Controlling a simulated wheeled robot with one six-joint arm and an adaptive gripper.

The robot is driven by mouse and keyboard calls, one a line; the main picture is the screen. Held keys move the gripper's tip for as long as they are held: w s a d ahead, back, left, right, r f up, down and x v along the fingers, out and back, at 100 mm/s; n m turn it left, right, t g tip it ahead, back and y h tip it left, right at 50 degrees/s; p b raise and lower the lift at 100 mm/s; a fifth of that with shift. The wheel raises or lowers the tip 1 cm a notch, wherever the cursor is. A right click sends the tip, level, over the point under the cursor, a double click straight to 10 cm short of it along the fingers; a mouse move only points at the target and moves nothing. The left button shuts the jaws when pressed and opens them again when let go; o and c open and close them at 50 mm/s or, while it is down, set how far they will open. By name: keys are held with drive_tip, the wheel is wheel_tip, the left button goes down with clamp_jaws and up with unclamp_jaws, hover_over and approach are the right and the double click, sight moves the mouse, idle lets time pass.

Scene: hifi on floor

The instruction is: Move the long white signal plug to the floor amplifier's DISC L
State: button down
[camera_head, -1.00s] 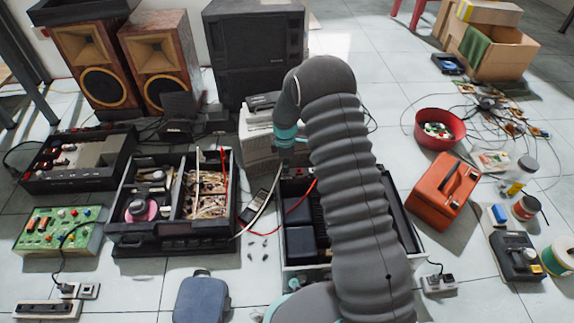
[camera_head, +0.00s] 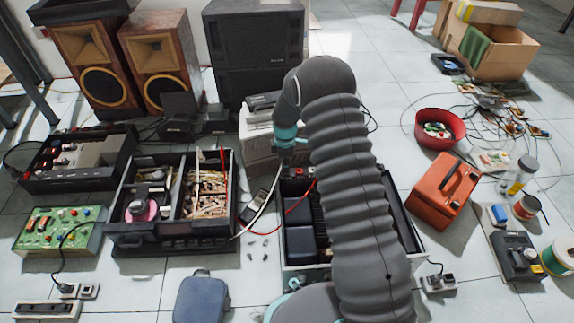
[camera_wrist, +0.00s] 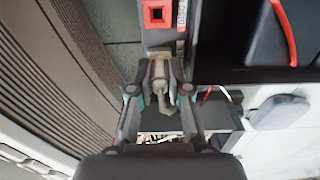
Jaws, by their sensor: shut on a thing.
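My gripper (camera_wrist: 160,72) is shut on the long white signal plug (camera_wrist: 160,88), which shows pale and slim between the two fingers in the wrist view. Its tip points toward a panel with a red-framed square socket (camera_wrist: 157,13); the tip looks apart from that socket. Small print beside the socket is not clearly legible. In the head view a white cable (camera_head: 265,205) runs up from the floor toward my gripper, whose fingers are mostly hidden there. The floor amplifier (camera_head: 300,245) is an open dark chassis, partly covered by my arm. A red cable (camera_head: 299,203) reaches its back edge.
An open unit with many parts (camera_head: 205,192) stands left of the amplifier. A red toolbox (camera_head: 444,192) stands to its right. Black stacked speakers (camera_head: 254,50) stand behind. A blue case (camera_head: 201,299) lies in front, with several small parts on the floor between.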

drive_tip(key=c, duration=1)
unclamp_jaws()
drive_tip(key=shift+c, duration=0.2)
drive_tip(key=shift+r, duration=0.1)
wheel_tip(320, 180, up, 17)
drive_tip(key=p, duration=0.3)
